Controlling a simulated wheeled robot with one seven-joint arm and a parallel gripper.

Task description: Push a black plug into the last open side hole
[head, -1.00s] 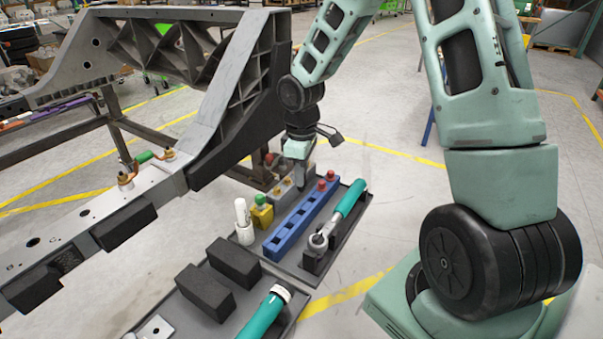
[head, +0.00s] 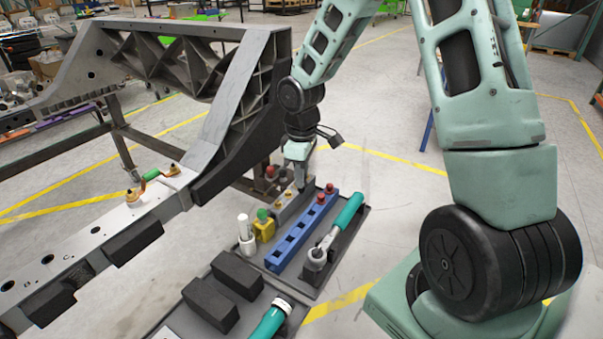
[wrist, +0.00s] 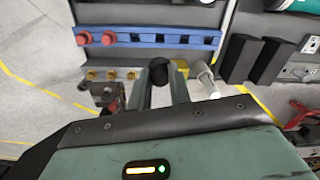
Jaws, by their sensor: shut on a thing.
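My gripper (head: 299,172) hangs over the far end of the parts tray (head: 352,222), beside the grey block (head: 283,212). In the wrist view a short black plug (wrist: 159,72) sits between the two fingertips, and my gripper (wrist: 160,84) is shut on it. The plug is too small to make out in the head view. The chassis beam (head: 215,125) lies left of my gripper, apart from it. A round dark hole (head: 92,75) shows in its upper left part. I cannot tell which side hole is open.
The tray holds a blue rack (head: 287,247) with red plugs, a yellow block (head: 264,230), a white marker (head: 243,226) and a teal-handled wrench (head: 346,214). Black blocks (head: 210,303) lie on a nearer tray.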

